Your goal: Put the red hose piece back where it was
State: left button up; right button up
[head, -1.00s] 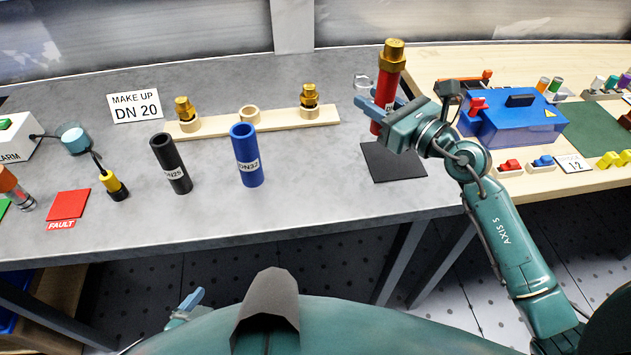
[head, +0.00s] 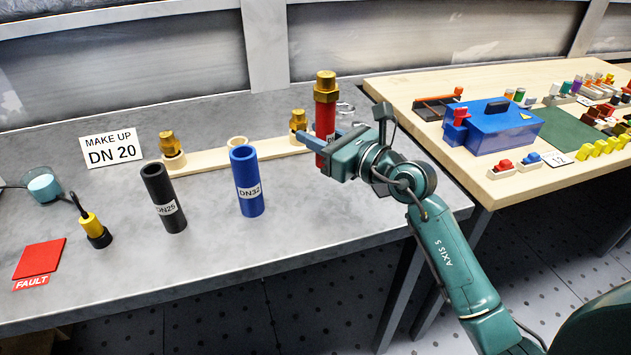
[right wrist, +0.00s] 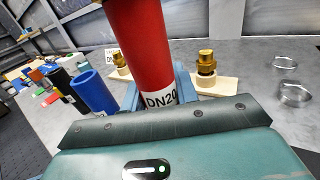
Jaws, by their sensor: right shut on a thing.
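The red hose piece (head: 325,118), labelled DN20 in the right wrist view (right wrist: 138,50), stands upright in my right gripper (head: 328,148). A brass hex fitting (head: 325,85) is on its top end. The gripper is shut around its lower part, just in front of the right end of the wooden rack (head: 210,160). I cannot tell whether its lower end touches the table. The black DN25 hose (head: 163,198) and blue DN32 hose (head: 248,180) stand upright to its left. My left gripper is out of view.
The rack has brass fittings at its left (head: 170,145) and right (head: 298,120), with an empty ring (head: 237,142) between. A blue toolbox (head: 492,128) stands on the wooden table at right.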

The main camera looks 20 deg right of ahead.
notch_tip(320, 180, down, 2)
jog(key=shift+d+f, duration=0.1)
notch_tip(320, 180, down, 4)
jog(key=shift+b, duration=0.95)
jog(key=shift+f, duration=0.4)
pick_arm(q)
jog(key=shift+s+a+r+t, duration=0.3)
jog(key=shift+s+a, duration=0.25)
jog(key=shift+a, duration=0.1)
pick_arm(e)
jog(key=shift+f, duration=0.2)
jog(key=o, duration=1)
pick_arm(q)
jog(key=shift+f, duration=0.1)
pick_arm(e)
jog(key=shift+o, duration=0.2)
